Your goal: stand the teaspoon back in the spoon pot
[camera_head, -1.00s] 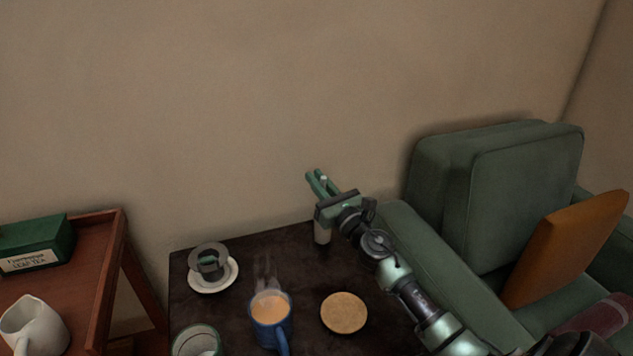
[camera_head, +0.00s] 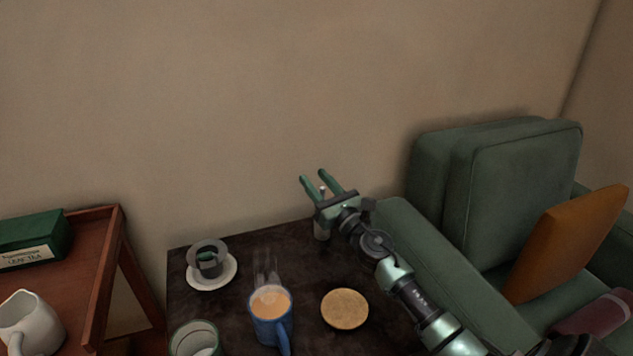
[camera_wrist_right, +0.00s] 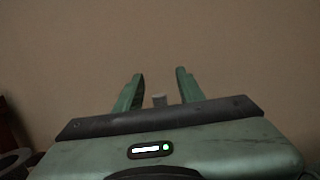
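My right gripper (camera_head: 313,176) is above the back edge of the dark side table, its two green fingers spread apart. The pale spoon pot (camera_head: 320,233) stands on the table just below it, mostly hidden behind the gripper and wrist. A small pale tip, which looks like the end of the teaspoon (camera_head: 322,188), shows between the fingers. In the right wrist view a short grey end (camera_wrist_right: 159,100) stands between the open fingers with gaps on both sides. The lower part of the spoon is hidden, so I cannot see how it sits in the pot. My left gripper is not in view.
On the side table (camera_head: 240,285) are a blue mug (camera_head: 271,330) of steaming tea, a cork coaster (camera_head: 344,309), a saucer (camera_head: 226,279) with a grey strainer-like piece, and a green-rimmed cup (camera_head: 194,340). A green armchair (camera_head: 500,200) is close on the right.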

